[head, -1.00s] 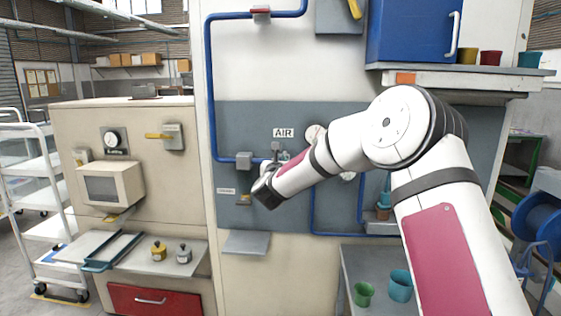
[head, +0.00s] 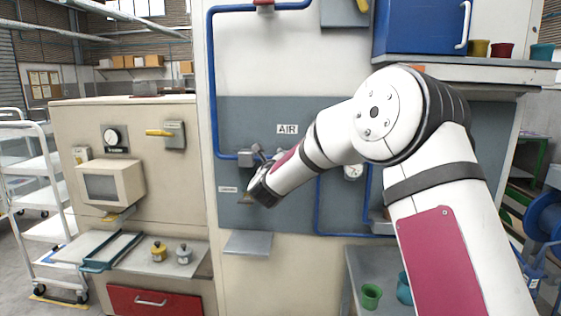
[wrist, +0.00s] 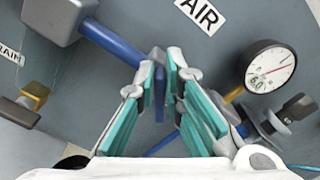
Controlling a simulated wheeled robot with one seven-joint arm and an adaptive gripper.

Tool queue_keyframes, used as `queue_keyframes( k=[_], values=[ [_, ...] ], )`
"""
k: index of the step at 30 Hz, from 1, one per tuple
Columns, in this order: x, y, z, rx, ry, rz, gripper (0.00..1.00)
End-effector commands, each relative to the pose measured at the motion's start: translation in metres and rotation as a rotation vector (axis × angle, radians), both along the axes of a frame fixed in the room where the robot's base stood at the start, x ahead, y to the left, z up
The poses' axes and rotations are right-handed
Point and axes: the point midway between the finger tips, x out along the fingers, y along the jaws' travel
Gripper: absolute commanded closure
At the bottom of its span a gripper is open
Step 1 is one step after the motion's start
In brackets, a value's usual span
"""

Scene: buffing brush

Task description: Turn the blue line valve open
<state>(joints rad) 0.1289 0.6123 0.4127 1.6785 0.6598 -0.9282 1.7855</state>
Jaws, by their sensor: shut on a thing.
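The blue line (head: 214,95) runs down the wall to a grey block (head: 247,158) on the grey panel. In the wrist view the blue pipe (wrist: 112,42) leads from this block (wrist: 58,18) towards my fingertips. My gripper (wrist: 163,75) has teal pads and is closed on a narrow blue-grey piece (wrist: 159,88), which looks like the valve handle. The valve body is mostly hidden behind the fingers. In the head view the tip of my arm is just right of and below the block, against the panel.
A round gauge (wrist: 270,67) and a grey fitting (wrist: 270,125) are close right of my fingers. The AIR sign (head: 287,129) is above. A grey ledge (head: 248,243) sticks out below.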

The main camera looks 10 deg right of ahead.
Motion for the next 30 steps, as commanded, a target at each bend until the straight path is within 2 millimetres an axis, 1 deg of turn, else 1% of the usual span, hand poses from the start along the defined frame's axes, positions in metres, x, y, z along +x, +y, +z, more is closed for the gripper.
queue_keyframes(
  k=[1, 18, 24, 30],
  values=[
    [0.002, 0.001, -0.001, -0.044, 0.010, 0.001, 1.00],
    [0.004, 0.007, -0.012, -0.553, 0.175, -0.003, 1.00],
    [0.005, 0.008, -0.015, -0.699, 0.222, -0.003, 1.00],
    [0.004, 0.008, -0.017, -0.806, 0.257, -0.003, 1.00]
  ],
)
